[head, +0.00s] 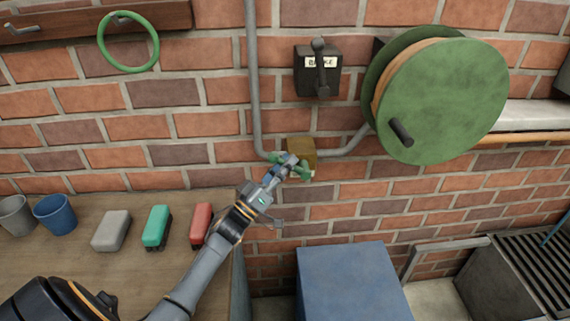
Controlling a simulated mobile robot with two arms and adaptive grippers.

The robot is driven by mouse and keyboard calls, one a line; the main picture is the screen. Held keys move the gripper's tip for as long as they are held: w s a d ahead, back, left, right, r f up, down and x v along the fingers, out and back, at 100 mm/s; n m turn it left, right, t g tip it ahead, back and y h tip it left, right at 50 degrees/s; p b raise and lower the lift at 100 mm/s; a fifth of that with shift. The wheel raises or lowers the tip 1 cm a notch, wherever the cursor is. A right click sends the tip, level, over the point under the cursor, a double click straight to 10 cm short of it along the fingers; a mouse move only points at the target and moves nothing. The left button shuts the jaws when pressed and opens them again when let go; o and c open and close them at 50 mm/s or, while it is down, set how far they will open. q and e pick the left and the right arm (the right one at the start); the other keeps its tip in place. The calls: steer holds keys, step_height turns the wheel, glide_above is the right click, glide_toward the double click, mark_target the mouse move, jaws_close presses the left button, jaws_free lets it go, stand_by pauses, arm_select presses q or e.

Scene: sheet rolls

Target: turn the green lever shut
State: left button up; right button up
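The green lever (303,171) sits at the front of a brass-coloured valve body (301,150) on a grey wall pipe. Green shows on both sides of my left gripper (289,162), running from upper left to lower right. The gripper is right at the lever, and its fingers cover the lever's middle. The fingers are too small to tell whether they are closed on it. My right gripper is not in view.
A black box with a handle (318,72) and a large green reel (440,100) are above on the brick wall. A blue block (350,285) stands below. The wooden table (75,275) at left holds cups (55,214) and brushes (157,227).

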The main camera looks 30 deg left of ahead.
mark_target(284, 160)
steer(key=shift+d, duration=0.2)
arm_select(q)
steer(key=shift+r, duration=0.15)
step_height(284, 160, up, 9)
steer(key=shift+s+r, duration=0.15)
steer(key=shift+r, duration=0.3)
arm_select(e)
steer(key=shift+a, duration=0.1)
arm_select(q)
steer(key=shift+f, duration=0.1)
